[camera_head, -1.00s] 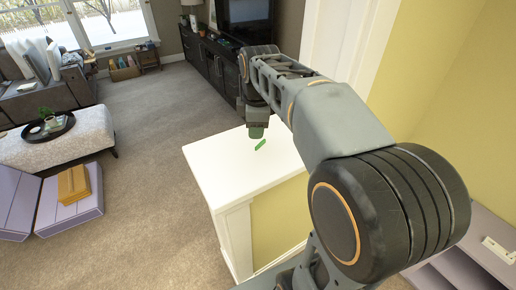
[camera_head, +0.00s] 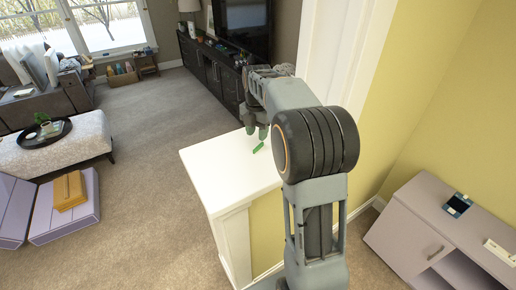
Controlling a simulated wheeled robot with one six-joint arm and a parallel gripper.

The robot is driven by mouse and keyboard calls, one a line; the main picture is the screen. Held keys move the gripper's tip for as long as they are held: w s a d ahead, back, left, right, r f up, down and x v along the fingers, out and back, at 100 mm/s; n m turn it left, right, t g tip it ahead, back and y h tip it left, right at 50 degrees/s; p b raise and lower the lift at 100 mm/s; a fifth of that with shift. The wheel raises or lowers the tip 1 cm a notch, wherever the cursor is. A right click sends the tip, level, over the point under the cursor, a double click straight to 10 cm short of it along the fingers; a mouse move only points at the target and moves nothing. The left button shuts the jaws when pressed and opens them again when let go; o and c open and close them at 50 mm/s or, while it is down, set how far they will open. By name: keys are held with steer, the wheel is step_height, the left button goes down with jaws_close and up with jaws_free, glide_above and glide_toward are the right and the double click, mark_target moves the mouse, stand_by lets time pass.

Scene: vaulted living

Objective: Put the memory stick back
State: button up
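A small green stick (camera_head: 258,147), which looks like the memory stick, lies on the white top of a low wall (camera_head: 225,175) near its far right side. My gripper (camera_head: 257,133) is just above and beyond the stick, pointing down. Its two fingers look apart with nothing between them. The stick lies free on the top, apart from the fingers as far as I can tell. My arm hides the right part of the white top.
A lilac cabinet (camera_head: 407,222) at the right carries a small dark blue item (camera_head: 457,205) and a white item (camera_head: 499,252). At the left are a yellow box (camera_head: 70,191) on a lilac piece and an ottoman (camera_head: 85,143) with a black tray (camera_head: 62,137). Carpet between is clear.

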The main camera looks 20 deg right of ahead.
mark_target(257, 147)
steer(key=shift+w+d+f+p, duration=0.1)
steer(key=shift+f+p, duration=0.1)
steer(key=shift+f, duration=0.85)
steer(key=shift+w+a+f+p, duration=0.1)
steer(key=shift+f+p, duration=0.15)
steer(key=shift+f, duration=0.85)
steer(key=shift+w+d+f+p, duration=0.1)
steer(key=shift+f+p, duration=0.1)
steer(key=shift+f, duration=0.85)
steer(key=shift+c, duration=0.4)
jaws_close()
